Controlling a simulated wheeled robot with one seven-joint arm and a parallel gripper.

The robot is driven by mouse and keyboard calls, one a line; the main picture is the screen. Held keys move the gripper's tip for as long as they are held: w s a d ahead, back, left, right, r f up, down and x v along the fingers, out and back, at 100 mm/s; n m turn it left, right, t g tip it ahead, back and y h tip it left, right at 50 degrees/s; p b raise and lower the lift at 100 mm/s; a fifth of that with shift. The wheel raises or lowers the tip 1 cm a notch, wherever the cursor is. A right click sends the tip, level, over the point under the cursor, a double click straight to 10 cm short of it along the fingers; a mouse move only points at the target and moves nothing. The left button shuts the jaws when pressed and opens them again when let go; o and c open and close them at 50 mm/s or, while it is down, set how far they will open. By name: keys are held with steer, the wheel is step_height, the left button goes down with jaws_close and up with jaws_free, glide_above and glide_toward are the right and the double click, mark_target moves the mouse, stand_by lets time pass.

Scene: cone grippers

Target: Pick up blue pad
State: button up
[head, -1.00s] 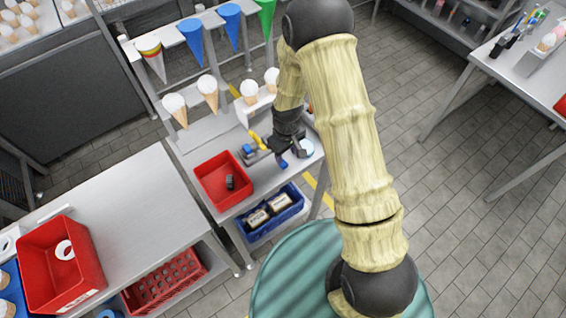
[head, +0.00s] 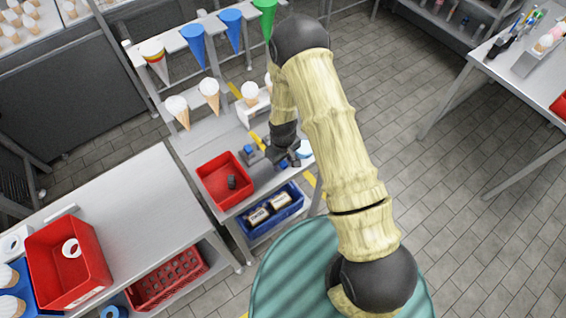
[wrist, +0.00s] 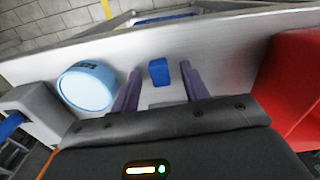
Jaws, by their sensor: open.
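The blue pad (wrist: 159,72) is a small blue block in the wrist view. It shows between and just beyond the fingers of my gripper (wrist: 158,85), which are apart and not closed on it. In the head view my gripper (head: 285,160) hangs low over the metal worktop, and a bit of blue (head: 283,165) shows at its fingers. My wrist hides part of that spot. I cannot tell whether a finger touches the pad.
A light-blue round item (wrist: 87,86) lies close to the left finger in the wrist view. A red bin (head: 225,181) stands left of my gripper in the head view. A grey block with a blue top (head: 248,151) sits behind. A blue crate (head: 272,211) is below the front edge.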

stand_by(0.3)
jaws_close()
step_height(320, 180, up, 10)
steer(key=b, duration=0.3)
stand_by(0.6)
steer(key=shift+r, duration=0.15)
stand_by(0.3)
step_height(320, 180, up, 5)
steer(key=p, duration=0.3)
glide_above(283, 163)
stand_by(1.0)
steer(key=shift+w, duration=0.1)
